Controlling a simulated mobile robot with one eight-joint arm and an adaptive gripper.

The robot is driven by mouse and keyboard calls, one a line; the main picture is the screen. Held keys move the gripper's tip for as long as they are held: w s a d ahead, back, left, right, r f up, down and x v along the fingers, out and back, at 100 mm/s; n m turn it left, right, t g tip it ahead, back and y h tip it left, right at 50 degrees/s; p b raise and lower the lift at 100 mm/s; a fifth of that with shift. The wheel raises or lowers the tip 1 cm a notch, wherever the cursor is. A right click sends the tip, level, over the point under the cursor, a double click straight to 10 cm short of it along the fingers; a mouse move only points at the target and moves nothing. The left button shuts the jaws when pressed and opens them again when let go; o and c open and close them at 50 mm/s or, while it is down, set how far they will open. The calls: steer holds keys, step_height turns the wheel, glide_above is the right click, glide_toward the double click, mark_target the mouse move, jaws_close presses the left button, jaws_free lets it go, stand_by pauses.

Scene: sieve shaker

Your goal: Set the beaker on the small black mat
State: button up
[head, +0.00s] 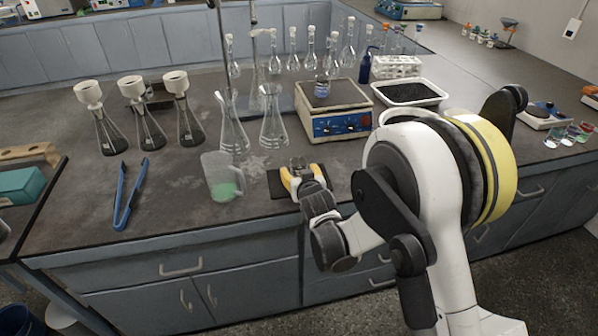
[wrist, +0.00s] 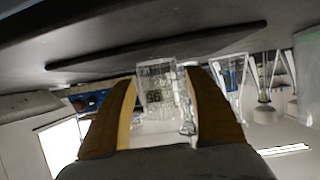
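The small black mat (head: 280,186) lies near the front edge of the bench. It also shows as a dark strip across the top of the wrist view (wrist: 90,62), which is upside down. My gripper (head: 302,178), with yellow fingers, is low over the mat. In the head view my gripper mostly hides the beaker.
A jug with green liquid (head: 222,180) stands left of the mat. Two flasks (head: 273,120) and a hotplate (head: 335,112) stand behind it. Blue tongs (head: 127,195) lie further left. A tray of black grains (head: 409,93) is at the right. Bench between jug and tongs is clear.

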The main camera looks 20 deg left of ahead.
steer(key=shift+r, duration=0.2)
steer(key=p+v, duration=0.3)
steer(key=v, duration=0.9)
steer(key=s+d+r+m+g+h, duration=0.15)
steer(key=d+r, duration=0.35)
steer(key=d, duration=0.6)
steer(key=s+d+r+m+h, duration=0.25)
steer(key=d+r, duration=0.35)
steer(key=d, duration=0.5)
steer(key=s+d+r+m+g+h, duration=0.1)
steer(key=s+d+g+h, duration=0.1)
steer(key=s+d, duration=1.1)
steer(key=s+g, duration=0.1)
steer(key=s, duration=0.3)
steer(key=shift+d+r+m+h, duration=0.15)
steer(key=shift+d+m+h, duration=0.15)
steer(key=shift+d+m, duration=0.1)
